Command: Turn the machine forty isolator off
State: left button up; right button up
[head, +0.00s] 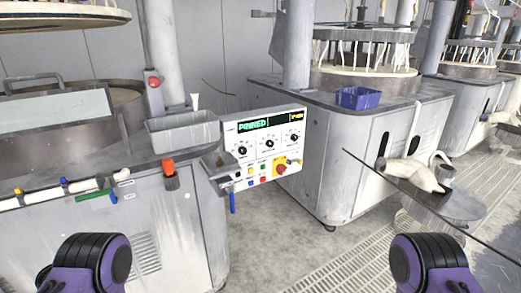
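A white control panel (248,150) is mounted at the right end of the nearest grey machine. A red rotary switch on a yellow plate (281,168), which looks like the isolator, sits at its lower right. Its handle position is too small to read. The green display (253,125) appears to read "PINNED". A small yellow display (295,116) at the upper right is too small to read surely. Purple and black parts of my two arms show at the lower left and lower right. Neither gripper's fingers are in view, and nothing of mine touches the panel.
A grey bin (184,132) and a small tray with a blue-handled item (232,202) are beside the panel. A second machine (375,150) with a blue basket (358,98) stands behind right. A round table (440,200) stands at right. Floor (280,240) before the panel looks clear.

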aim_at(281, 168)
jog(key=z, duration=0.5)
jog(key=i, duration=0.6)
jog(key=z, duration=0.75)
jog(key=i, duration=0.9)
jog(key=u, duration=0.55)
jog(key=i, duration=0.65)
jog(key=u, duration=0.55)
